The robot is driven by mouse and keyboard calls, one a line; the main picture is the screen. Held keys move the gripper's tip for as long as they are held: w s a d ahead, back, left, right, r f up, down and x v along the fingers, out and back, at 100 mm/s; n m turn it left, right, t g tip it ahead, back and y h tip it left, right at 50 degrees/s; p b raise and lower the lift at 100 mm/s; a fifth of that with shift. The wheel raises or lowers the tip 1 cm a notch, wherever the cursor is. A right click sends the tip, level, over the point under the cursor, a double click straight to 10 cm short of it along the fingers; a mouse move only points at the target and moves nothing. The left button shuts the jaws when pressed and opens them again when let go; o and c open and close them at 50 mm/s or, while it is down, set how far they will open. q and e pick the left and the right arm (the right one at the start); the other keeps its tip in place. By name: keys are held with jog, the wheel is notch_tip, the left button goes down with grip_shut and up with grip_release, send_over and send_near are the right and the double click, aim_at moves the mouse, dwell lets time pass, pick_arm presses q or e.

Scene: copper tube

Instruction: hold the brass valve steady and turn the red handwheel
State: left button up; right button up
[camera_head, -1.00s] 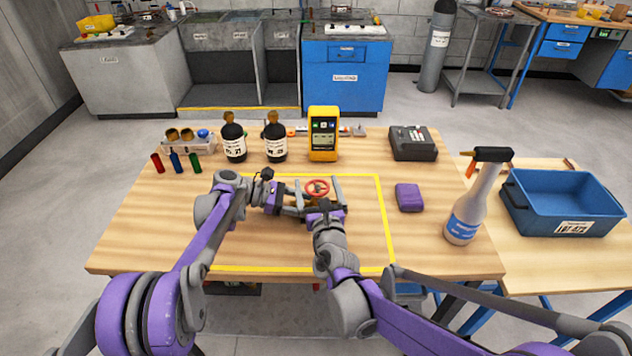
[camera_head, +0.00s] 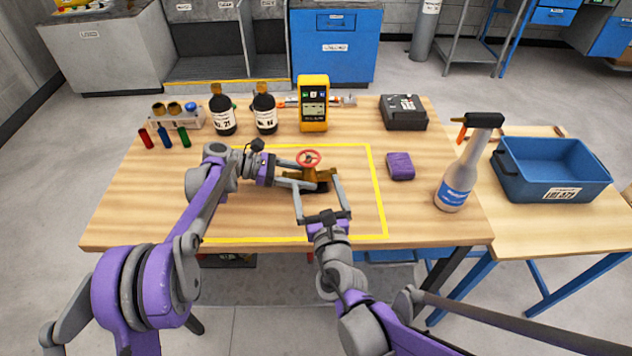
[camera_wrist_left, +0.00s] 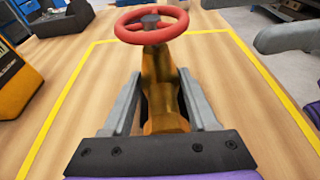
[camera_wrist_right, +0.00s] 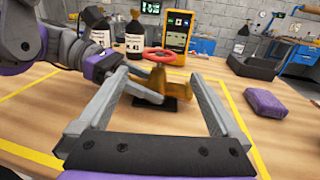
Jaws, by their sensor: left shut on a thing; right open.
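The brass valve (camera_head: 317,176) stands inside the yellow-taped area of the table, with the red handwheel (camera_head: 308,158) on top. In the left wrist view the brass body (camera_wrist_left: 163,95) sits between the fingers and the red handwheel (camera_wrist_left: 151,26) is above them. My left gripper (camera_head: 302,184) is shut on the valve body from the left. My right gripper (camera_head: 319,200) is open, in front of the valve on the near side. In the right wrist view the valve (camera_wrist_right: 158,85) and red handwheel (camera_wrist_right: 160,55) show beyond and between the spread fingers, not gripped.
A yellow meter (camera_head: 313,104) and two dark bottles (camera_head: 222,112) stand behind the valve. A purple block (camera_head: 400,166) lies to the right, with a spray bottle (camera_head: 461,175) and blue bin (camera_head: 552,170) farther right. The taped area's right side is clear.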

aim_at(311, 149)
jog(key=a+m+h, duration=0.1)
jog(key=h, duration=0.1)
jog(key=a+m+h, duration=0.1)
jog(key=h, duration=0.1)
jog(key=a+m+h, duration=0.1)
jog(key=m+h, duration=0.1)
jog(key=h, duration=0.1)
jog(key=shift+w+a+r, duration=0.25)
jog(key=shift+w+a, duration=0.1)
jog(key=shift+w, duration=0.25)
jog(key=x, duration=1.1)
jog(key=shift+w+d+f, duration=0.15)
jog(key=shift+w+d, duration=0.05)
jog(key=c, duration=1.3)
